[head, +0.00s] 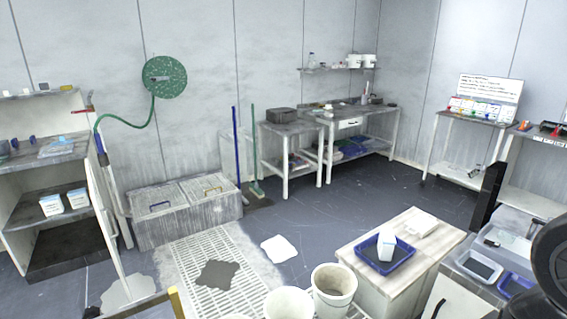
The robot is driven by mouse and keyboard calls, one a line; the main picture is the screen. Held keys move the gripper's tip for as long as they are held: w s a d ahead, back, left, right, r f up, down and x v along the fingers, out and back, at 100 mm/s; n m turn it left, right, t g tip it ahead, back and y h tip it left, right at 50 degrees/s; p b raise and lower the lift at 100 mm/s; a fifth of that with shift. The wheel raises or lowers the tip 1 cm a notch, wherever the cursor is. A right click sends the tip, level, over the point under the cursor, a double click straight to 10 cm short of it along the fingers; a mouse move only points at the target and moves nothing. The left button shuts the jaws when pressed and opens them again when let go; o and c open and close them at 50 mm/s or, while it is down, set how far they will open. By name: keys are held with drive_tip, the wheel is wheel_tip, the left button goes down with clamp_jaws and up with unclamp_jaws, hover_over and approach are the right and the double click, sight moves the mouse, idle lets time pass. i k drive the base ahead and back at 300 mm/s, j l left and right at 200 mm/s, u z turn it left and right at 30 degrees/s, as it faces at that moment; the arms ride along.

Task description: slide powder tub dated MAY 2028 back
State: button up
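Two white tubs with blue markings stand side by side on the middle shelf of the open cabinet at the left. They are the left tub (51,205) and the right tub (78,197); both stand near the shelf's front. Another white container (386,246) is in a blue tray (364,259) on the low wooden-topped cabinet at the right front. Any dates are too small to read, so I cannot tell which one is marked MAY 2028.
The open cabinet's door (104,215) stands out into the room. Buckets (334,287) stand at the bottom middle. A floor grate (205,255) has a dark patch, and a white patch (279,248) lies beside it. The dark floor (345,195) before the back benches is clear.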

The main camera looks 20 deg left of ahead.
sight(79, 198)
drive_tip(key=k+j+u, duration=0.15)
drive_tip(key=k+j, duration=1.2)
drive_tip(key=k+j+u, duration=0.1)
drive_tip(key=j, duration=1.35)
drive_tip(key=j+u, duration=0.1)
drive_tip(key=j, duration=1.35)
drive_tip(key=i+j, duration=0.25)
drive_tip(key=j, duration=0.2)
drive_tip(key=i+j+u, duration=0.1)
drive_tip(key=i+j, duration=0.15)
drive_tip(key=j, duration=0.25)
drive_tip(key=i+j, duration=0.25)
drive_tip(key=j, duration=0.2)
drive_tip(key=i+j, duration=0.3)
drive_tip(key=j, duration=0.15)
drive_tip(key=i+j+u, duration=0.1)
drive_tip(key=i+j, duration=0.15)
drive_tip(key=j, duration=0.2)
drive_tip(key=i+j, duration=0.2)
drive_tip(key=i, duration=0.3)
drive_tip(key=i+j+u, duration=0.1)
drive_tip(key=i, duration=0.4)
drive_tip(key=i+j, duration=0.15)
drive_tip(key=i, duration=0.35)
drive_tip(key=i+j+z, duration=0.15)
drive_tip(key=i, duration=0.3)
drive_tip(key=i+j, duration=0.2)
drive_tip(key=i, duration=0.3)
drive_tip(key=z, duration=0.05)
